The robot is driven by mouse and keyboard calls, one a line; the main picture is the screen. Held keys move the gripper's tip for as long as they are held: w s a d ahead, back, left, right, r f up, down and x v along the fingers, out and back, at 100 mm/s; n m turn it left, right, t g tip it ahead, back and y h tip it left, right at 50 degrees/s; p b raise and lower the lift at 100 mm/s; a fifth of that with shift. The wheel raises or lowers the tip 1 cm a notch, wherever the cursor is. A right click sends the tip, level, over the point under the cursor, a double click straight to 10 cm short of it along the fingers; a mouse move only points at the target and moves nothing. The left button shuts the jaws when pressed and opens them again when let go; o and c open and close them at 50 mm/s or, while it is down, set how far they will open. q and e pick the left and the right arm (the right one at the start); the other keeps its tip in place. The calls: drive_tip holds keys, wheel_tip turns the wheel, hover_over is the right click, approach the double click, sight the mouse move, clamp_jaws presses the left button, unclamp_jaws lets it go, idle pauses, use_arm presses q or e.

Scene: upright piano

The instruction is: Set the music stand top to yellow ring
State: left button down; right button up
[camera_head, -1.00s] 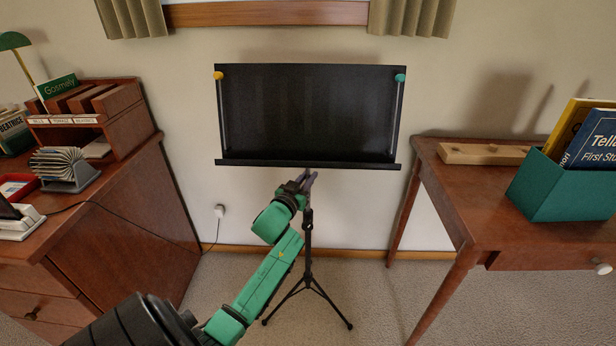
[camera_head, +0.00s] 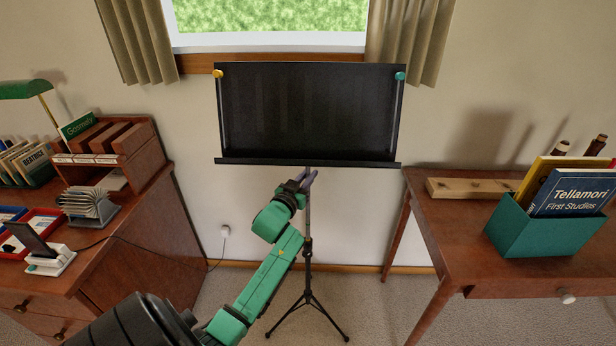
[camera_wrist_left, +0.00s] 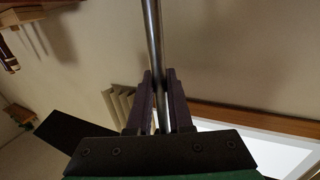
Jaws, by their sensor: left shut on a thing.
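The music stand top (camera_head: 308,110) is a wide black panel with a lip along its bottom. It carries a yellow knob (camera_head: 217,73) at upper left and a teal knob (camera_head: 400,76) at upper right. My left gripper (camera_head: 308,180) is shut on the thin metal shaft (camera_head: 308,215) just below the panel. In the left wrist view the shaft (camera_wrist_left: 153,40) runs between the two fingers (camera_wrist_left: 160,95). The shaft enters a black collar (camera_head: 307,246) above the tripod legs (camera_head: 308,298). I cannot make out a yellow ring on the shaft. My right gripper is out of view.
A wooden desk (camera_head: 140,225) with a sorter and books stands left. A table (camera_head: 450,245) with a teal book box (camera_head: 545,232) and a wooden block (camera_head: 470,188) stands right. The window (camera_head: 270,16) is behind the stand. Carpet is clear around the legs.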

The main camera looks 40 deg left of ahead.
use_arm(q)
drive_tip(key=shift+r, duration=0.45)
drive_tip(key=c, duration=0.9)
unclamp_jaws()
drive_tip(key=shift+o, duration=0.4)
drive_tip(key=shift+f, duration=0.25)
drive_tip(key=v, duration=1.4)
drive_tip(key=shift+s, duration=0.3)
